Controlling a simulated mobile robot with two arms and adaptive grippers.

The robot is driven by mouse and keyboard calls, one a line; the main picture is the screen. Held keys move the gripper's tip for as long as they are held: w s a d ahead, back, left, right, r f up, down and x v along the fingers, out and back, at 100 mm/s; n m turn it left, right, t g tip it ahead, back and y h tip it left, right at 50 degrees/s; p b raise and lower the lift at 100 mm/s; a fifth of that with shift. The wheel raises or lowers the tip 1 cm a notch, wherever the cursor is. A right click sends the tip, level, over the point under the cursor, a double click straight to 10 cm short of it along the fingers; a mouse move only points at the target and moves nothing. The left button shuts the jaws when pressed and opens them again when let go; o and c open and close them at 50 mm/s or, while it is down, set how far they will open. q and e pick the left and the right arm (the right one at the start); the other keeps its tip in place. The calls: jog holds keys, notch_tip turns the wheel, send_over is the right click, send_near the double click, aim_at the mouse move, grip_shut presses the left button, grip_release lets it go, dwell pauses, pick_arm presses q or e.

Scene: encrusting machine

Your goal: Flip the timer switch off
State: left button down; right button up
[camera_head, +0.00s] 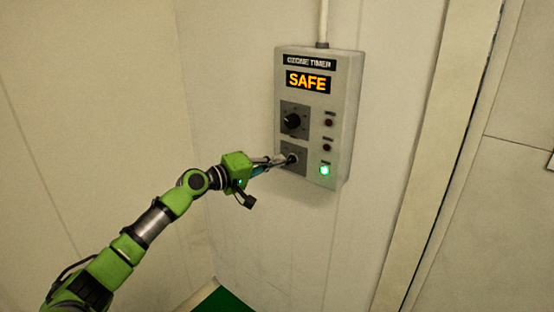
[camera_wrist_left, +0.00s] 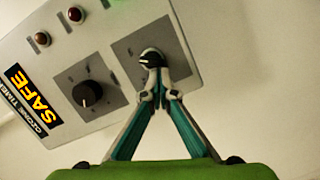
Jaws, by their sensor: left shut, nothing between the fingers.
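The timer box (camera_head: 345,120) is a grey panel on the wall, labelled OZONE TIMER, with a lit display (camera_head: 308,82) reading SAFE. My right gripper is not in view.
A green lamp (camera_head: 325,170) glows at the box's lower right, below two dark red lamps (camera_head: 327,147). A conduit (camera_head: 323,22) runs up from the box. A door frame (camera_head: 440,150) stands to the right. The wall around the box is clear.

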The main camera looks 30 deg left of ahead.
pick_arm(q)
jog(key=shift+f+n+b, duration=0.3)
jog(key=shift+n+b, duration=0.3)
jog(key=shift+n, duration=0.4)
jog(key=shift+d+f+n+t+h+b, duration=0.15)
jog(key=shift+n+t+h+b, duration=0.1)
jog(key=shift+n, duration=0.4)
jog(key=shift+f+n+t+h+b, duration=0.15)
jog(key=shift+n+t, duration=0.1)
jog(key=shift+n, duration=0.4)
dwell(1.0)
jog(key=shift+d+f+n+t, duration=0.1)
jog(key=shift+n+t, duration=0.05)
jog(key=shift+n, duration=0.5)
jog(key=shift+d+f+n+t, duration=0.1)
jog(key=shift+n+t, duration=0.05)
jog(key=shift+n, duration=0.5)
jog(key=shift+f+n, duration=0.15)
jog(key=shift+n, duration=0.65)
jog(key=shift+d+f+n+t, duration=0.15)
jog(key=shift+n+t, duration=0.25)
jog(key=shift+n, duration=0.3)
jog(key=shift+f, duration=0.1)
